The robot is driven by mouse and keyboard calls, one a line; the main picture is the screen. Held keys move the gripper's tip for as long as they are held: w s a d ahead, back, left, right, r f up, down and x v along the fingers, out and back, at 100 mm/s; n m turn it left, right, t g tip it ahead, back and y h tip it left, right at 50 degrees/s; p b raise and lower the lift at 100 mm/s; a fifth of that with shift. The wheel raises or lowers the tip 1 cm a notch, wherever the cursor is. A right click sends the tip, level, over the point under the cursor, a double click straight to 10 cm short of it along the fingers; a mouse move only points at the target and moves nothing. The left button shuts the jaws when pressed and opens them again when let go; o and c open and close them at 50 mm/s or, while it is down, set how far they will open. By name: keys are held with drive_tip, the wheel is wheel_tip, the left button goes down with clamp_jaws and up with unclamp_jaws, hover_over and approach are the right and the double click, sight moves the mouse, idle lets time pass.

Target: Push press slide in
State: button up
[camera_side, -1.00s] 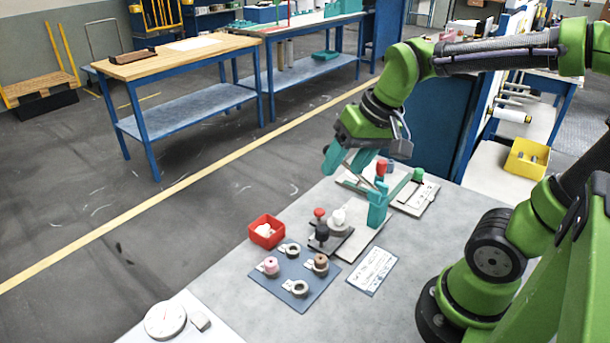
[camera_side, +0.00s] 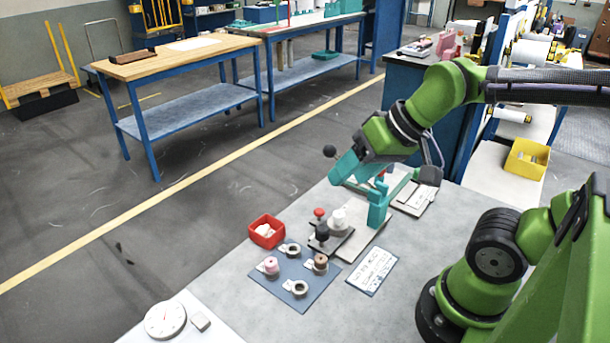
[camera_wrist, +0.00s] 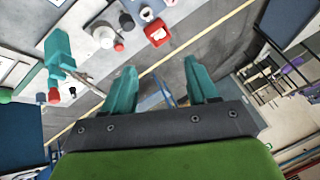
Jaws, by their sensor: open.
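The teal press column (camera_side: 378,207) stands on a pale base plate on the bench. It also shows at the left of the wrist view (camera_wrist: 60,55), with a thin metal rod running toward my gripper. The dark slide plate (camera_side: 342,243) lies in front of the column, with a white round part (camera_side: 338,219), a black knob (camera_side: 321,232) and a red knob (camera_side: 319,213). My gripper (camera_side: 336,176) is above and behind the press, tilted. Its teal fingers (camera_wrist: 162,90) are apart with nothing visible between them. A black ball (camera_side: 329,151) shows beside the fingers; its mounting is unclear.
A red bin (camera_side: 266,231) with white pieces stands left of the slide. A blue mat (camera_side: 291,278) with several spools and rings lies in front. A printed card (camera_side: 373,271) lies to its right. A round dial (camera_side: 165,320) is at the front left.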

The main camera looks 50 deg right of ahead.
sight(321, 228)
drive_tip(key=w+d+f+n+g+h, duration=0.2)
drive_tip(key=w+n+g, duration=0.55)
drive_tip(key=n, duration=0.55)
drive_tip(key=shift+t, duration=0.45)
wheel_tip(321, 228, down, 16)
drive_tip(key=shift+a+r, duration=0.1)
drive_tip(key=shift+a, duration=0.05)
clamp_jaws()
idle(0.8)
